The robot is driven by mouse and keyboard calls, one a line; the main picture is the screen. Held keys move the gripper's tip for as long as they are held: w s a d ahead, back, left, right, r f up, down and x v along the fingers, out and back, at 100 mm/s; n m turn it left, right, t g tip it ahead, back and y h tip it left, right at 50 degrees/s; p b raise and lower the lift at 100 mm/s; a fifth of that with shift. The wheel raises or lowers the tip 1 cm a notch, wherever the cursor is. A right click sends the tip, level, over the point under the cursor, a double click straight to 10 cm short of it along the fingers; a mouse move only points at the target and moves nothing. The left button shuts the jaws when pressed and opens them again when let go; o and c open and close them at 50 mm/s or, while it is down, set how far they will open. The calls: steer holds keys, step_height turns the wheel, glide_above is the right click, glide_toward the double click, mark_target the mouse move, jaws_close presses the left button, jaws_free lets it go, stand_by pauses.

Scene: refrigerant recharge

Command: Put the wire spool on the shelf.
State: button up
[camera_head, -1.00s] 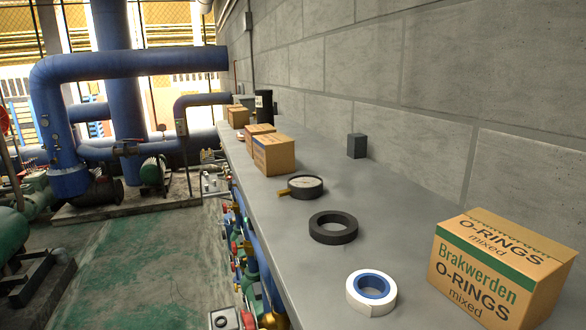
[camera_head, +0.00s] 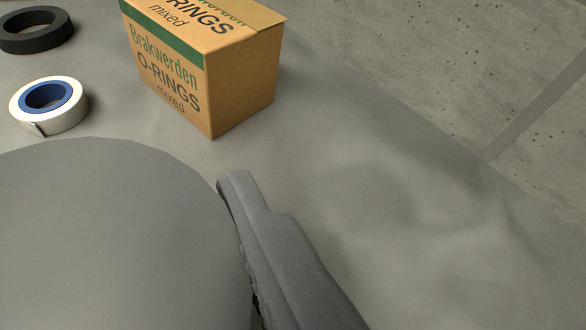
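A large smooth grey round thing (camera_head: 110,240) fills the lower left of the view, very close to the camera. It looks like the flat end of the wire spool; no wire shows. One dark grey finger of my gripper (camera_head: 237,215) lies along its right edge, with the ridged inner side against it. The other finger is hidden, probably behind the spool. My gripper appears shut on the spool. The grey shelf top (camera_head: 400,220) spreads below and to the right. I cannot tell the gap between spool and shelf.
A cardboard O-rings box (camera_head: 205,70) stands on the shelf just beyond my gripper. A white roll with a blue core (camera_head: 48,108) and a black ring (camera_head: 35,32) lie at the left. A concrete wall (camera_head: 480,70) bounds the shelf at upper right. The shelf right of my finger is bare.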

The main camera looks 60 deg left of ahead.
steer(key=w+a, duration=0.1)
steer(key=w+p, duration=0.1)
steer(key=w, duration=0.1)
steer(key=w+a, duration=0.1)
steer(key=shift+w+a+f+p, duration=0.15)
steer(key=shift+a+p, duration=0.2)
steer(key=shift+p, duration=0.05)
steer(key=shift+f, duration=1.75)
steer(key=shift+f, duration=0.1)
steer(key=o, duration=1.3)
steer(key=b+v, duration=0.1)
steer(key=v, duration=1)
steer(key=shift+a, duration=0.1)
steer(key=shift+d+r, duration=0.25)
steer(key=shift+d, duration=0.35)
